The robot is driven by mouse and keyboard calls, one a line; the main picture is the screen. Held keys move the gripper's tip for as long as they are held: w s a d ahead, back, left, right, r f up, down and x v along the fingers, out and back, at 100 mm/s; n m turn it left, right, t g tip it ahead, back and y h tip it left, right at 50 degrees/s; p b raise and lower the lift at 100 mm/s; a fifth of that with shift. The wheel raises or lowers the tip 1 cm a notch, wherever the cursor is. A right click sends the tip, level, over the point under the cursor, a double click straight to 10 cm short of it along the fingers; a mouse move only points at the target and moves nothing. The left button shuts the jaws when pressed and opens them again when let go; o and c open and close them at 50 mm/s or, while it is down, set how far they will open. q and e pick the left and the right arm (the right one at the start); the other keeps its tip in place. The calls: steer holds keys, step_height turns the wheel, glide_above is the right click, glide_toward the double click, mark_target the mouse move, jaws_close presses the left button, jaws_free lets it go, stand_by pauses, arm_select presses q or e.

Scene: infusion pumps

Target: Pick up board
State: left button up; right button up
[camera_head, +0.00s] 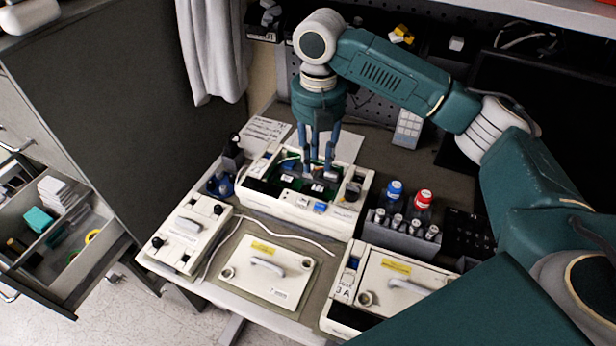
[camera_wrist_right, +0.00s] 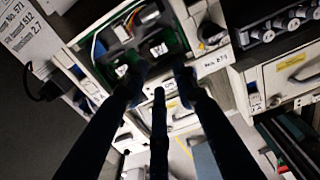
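An opened white pump housing (camera_head: 290,207) stands on the middle of the bench. Inside it are a green circuit board (camera_head: 263,172) and dark parts with small white labels. The green board also shows in the right wrist view (camera_wrist_right: 176,38), partly hidden by parts and fingers. My right gripper (camera_head: 318,168) points down over the housing's interior, its fingers spread and tips close to the board parts. Contact cannot be told. In the right wrist view the fingers (camera_wrist_right: 158,85) are apart, with nothing visibly held. My left gripper is not in view.
A removed cover (camera_head: 268,278) with a handle lies in front, beside a white cable (camera_head: 290,237). A grey rack (camera_head: 403,234) with blue- and red-capped bottles is close on the right. An open drawer (camera_head: 60,240) is far left.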

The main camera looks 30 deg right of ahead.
mark_target(319, 190)
steer(key=f, duration=0.1)
steer(key=w+f, duration=0.1)
steer(key=shift+f, duration=0.3)
steer(key=shift+s+f+p, duration=0.5)
steer(key=shift+s+f, duration=0.4)
steer(key=shift+f, duration=0.15)
steer(key=shift+w+d+f+p, duration=0.1)
steer(key=shift+w+f+p, duration=0.15)
steer(key=shift+f, duration=0.2)
steer(key=shift+w+d+f+p, duration=0.1)
steer(key=shift+f+p, duration=0.1)
steer(key=shift+f, duration=0.2)
steer(key=f, duration=0.2)
steer(key=f+p, duration=0.1)
steer(key=f, duration=0.1)
steer(key=shift+d, duration=0.2)
steer(key=shift+s+a, duration=0.1)
steer(key=shift+f, duration=0.15)
steer(key=c, duration=0.7)
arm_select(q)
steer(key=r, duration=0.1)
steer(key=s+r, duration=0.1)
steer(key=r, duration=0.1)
arm_select(e)
jaws_close()
